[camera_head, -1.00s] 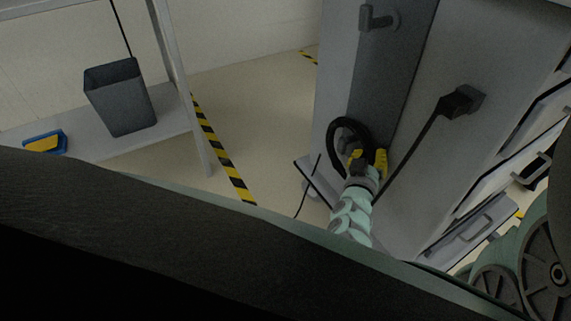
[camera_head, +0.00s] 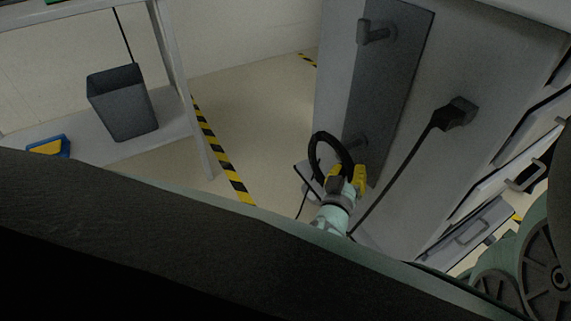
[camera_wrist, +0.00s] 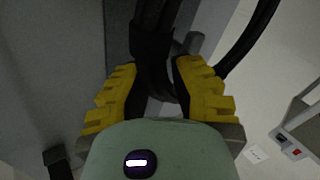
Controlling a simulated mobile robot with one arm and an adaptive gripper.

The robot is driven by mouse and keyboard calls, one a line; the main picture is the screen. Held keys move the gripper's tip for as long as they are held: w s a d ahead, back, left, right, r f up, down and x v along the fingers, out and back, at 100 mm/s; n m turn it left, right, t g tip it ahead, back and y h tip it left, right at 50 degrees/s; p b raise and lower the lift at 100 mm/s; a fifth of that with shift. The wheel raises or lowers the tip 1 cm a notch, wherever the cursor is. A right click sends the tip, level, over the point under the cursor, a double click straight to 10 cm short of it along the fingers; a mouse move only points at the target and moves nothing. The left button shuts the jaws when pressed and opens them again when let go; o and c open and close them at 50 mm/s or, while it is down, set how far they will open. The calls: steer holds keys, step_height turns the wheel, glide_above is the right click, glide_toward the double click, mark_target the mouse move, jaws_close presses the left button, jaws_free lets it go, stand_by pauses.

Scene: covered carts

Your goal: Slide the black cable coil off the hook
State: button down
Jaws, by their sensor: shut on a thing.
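The black cable coil (camera_head: 329,135) is a dark ring beside the grey cart's panel in the head view. My gripper (camera_head: 347,173), with yellow fingers, is shut on the lower part of the coil. The lower hook (camera_head: 359,141) sticks out from the dark panel at the coil's right edge. The ring appears displaced off to the left of the hook's tip, though their exact spacing is hard to tell. In the wrist view the coil's bundle (camera_wrist: 150,62) runs between the yellow fingers (camera_wrist: 153,80), with a grey hook end (camera_wrist: 192,42) just beyond it.
An upper hook (camera_head: 375,32) on the same panel is empty. A black plug with a cable (camera_head: 457,113) is on the cart's side to the right. A shelf with a grey bin (camera_head: 122,103) stands left. Floor with striped tape (camera_head: 224,160) is open between them.

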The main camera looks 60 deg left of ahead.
steer(key=shift+s+a+p, duration=0.1)
steer(key=shift+s+p, duration=0.4)
steer(key=shift+s, duration=1.35)
